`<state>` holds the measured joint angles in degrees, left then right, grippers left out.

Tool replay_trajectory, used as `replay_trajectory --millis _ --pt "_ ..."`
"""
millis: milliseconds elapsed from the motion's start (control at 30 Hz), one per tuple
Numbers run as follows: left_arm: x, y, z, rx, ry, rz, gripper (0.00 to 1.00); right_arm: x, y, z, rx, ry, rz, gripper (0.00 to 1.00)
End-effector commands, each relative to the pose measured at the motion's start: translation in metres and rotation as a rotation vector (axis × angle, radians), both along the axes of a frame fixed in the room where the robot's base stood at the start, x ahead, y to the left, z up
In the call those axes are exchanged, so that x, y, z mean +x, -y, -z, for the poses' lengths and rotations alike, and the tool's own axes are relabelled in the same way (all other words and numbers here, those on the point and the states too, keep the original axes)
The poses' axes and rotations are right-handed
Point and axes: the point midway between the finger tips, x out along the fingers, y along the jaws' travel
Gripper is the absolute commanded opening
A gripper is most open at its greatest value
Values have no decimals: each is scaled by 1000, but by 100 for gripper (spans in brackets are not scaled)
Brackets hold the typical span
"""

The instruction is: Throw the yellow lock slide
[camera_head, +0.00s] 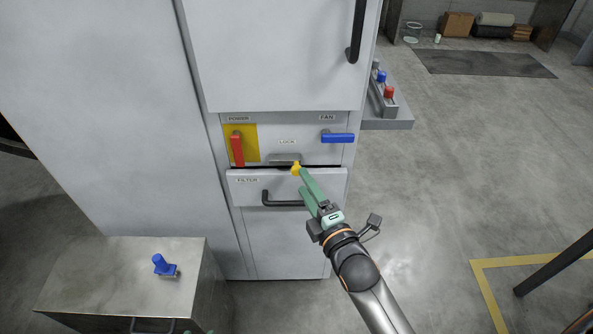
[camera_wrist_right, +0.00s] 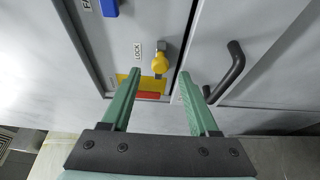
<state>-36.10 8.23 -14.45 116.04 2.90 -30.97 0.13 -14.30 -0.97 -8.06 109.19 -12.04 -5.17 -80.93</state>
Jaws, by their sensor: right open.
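The yellow lock slide knob (camera_head: 296,168) sits at the right end of a grey slot under the LOCK label on the cabinet's control panel (camera_head: 310,150). In the right wrist view the knob (camera_wrist_right: 160,62) shows on a grey stem, just beyond and between the fingertips. My right gripper (camera_head: 301,180) is open in front of the knob, its green fingers pointing at the panel. The same gripper (camera_wrist_right: 158,80) holds nothing in the wrist view. Whether a finger touches the knob cannot be told. My left gripper is not clearly seen.
A red lever (camera_head: 237,150) on a yellow plate is at POWER, and a blue lever (camera_head: 338,138) at FAN. The FILTER drawer (camera_head: 240,190) with a black handle (camera_head: 283,199) lies just below. A metal box (camera_head: 110,275) with a blue knob stands at lower left.

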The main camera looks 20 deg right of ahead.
Motion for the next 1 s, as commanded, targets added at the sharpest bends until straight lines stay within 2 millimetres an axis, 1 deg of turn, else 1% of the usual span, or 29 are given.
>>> replay_trajectory --millis 33,100,300,500,733,767,1000 --pt "0 0 1 0 1 0 50 10 -1 0 0 2 -1 61" --pt "0 0 2 -1 2 0 50 22 -3 0 0 2 0 61" --pt "-3 -1 5 0 -1 -1 50 46 -5 1 -1 0 0 61" --pt "-4 -2 6 2 -4 -2 50 54 -6 0 1 -1 0 61" --pt "-3 -2 6 3 -5 -2 50 55 -6 0 0 -1 0 61" --pt "-3 -2 6 3 -5 -2 50 55 -6 0 0 -1 0 60" --pt "-3 -2 6 4 -6 -3 50 54 -6 0 0 -1 0 33"
